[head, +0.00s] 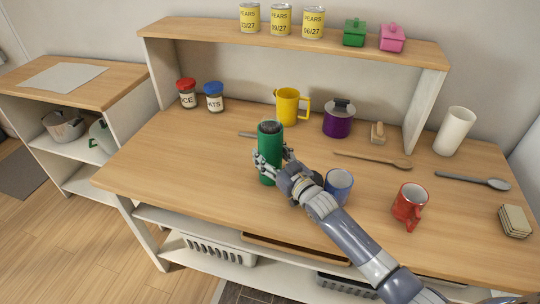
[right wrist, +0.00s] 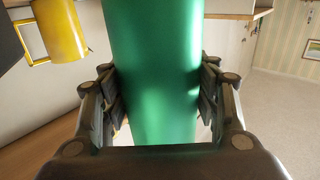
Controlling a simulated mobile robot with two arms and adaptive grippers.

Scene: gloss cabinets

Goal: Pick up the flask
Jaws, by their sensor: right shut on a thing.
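The flask (head: 269,140) is a green cylinder with a dark top, upright on the wooden counter in the head view. My right gripper (head: 272,166) is shut around its lower half. In the right wrist view, the green flask (right wrist: 155,70) fills the middle, with a finger pressed to each side of it. I cannot tell whether its base is touching the counter. My left gripper is not in view.
A blue mug (head: 339,186) stands close to my right gripper, and a red mug (head: 409,206) is further right. A yellow jug (head: 288,106) and a purple pot (head: 338,119) stand behind the flask. The counter's left front (head: 170,180) is clear.

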